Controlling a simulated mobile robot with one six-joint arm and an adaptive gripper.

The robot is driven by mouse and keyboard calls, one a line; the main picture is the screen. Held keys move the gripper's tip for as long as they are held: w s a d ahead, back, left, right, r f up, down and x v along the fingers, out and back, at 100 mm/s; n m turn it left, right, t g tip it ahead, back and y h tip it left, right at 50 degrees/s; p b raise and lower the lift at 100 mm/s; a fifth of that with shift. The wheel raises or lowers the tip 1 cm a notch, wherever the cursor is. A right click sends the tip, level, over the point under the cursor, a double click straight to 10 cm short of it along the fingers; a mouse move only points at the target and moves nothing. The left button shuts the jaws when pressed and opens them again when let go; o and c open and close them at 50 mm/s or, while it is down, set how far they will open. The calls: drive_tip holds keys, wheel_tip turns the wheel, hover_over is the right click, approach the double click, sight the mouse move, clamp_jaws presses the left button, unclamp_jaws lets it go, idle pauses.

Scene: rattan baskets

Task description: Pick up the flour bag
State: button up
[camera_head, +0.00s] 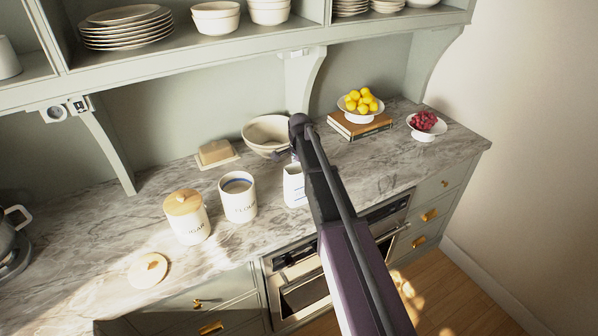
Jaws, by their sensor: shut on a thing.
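A white bag with a blue marking, which looks like the flour bag (293,187), is upright at the counter's middle, partly hidden behind my arm. My gripper (287,157) is at the top of this bag and shut on it. The fingertips are small and partly hidden by my arm. I cannot tell whether the bag's bottom touches the counter.
A lidded sugar canister (190,222) and a loose round lid (148,270) are at the left. A large bowl (257,132) and butter dish (215,154) stand behind. Lemons (361,100) and a red fruit bowl (425,126) are at right. Shelves overhang the counter.

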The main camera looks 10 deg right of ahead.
drive_tip(key=s+r+p, duration=0.4)
drive_tip(key=s, duration=1.2)
drive_tip(key=shift+a+r, duration=0.15)
drive_tip(key=shift+a, duration=0.1)
drive_tip(key=shift+s, duration=0.15)
